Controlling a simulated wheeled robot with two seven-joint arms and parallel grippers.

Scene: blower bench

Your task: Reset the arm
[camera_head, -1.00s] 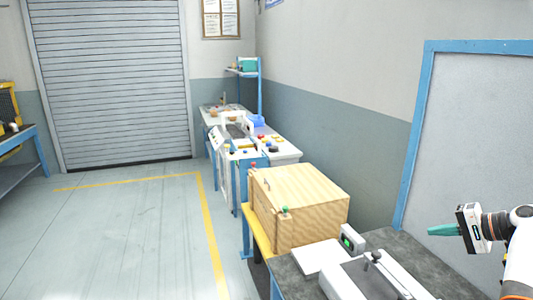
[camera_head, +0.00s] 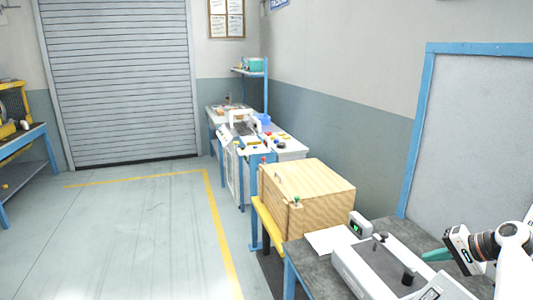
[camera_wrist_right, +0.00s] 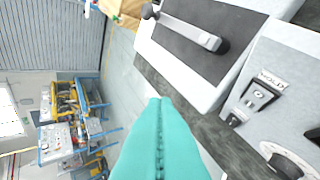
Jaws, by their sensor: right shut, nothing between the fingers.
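My right gripper (camera_head: 432,255) shows at the lower right of the head view, with its teal fingers pointing left. The fingers are pressed together and hold nothing. In the right wrist view the shut teal fingers (camera_wrist_right: 158,150) fill the lower middle. A white machine with a dark top (camera_head: 385,268) stands on the grey bench below and left of the gripper, and the gripper looks apart from it. The machine also shows in the right wrist view (camera_wrist_right: 200,45), with a lever across it. My left gripper is not in view.
A wooden box (camera_head: 308,198) stands on a yellow and blue stand beyond the grey bench (camera_head: 403,232). A blue-framed panel (camera_head: 470,140) stands behind. The floor at left is clear.

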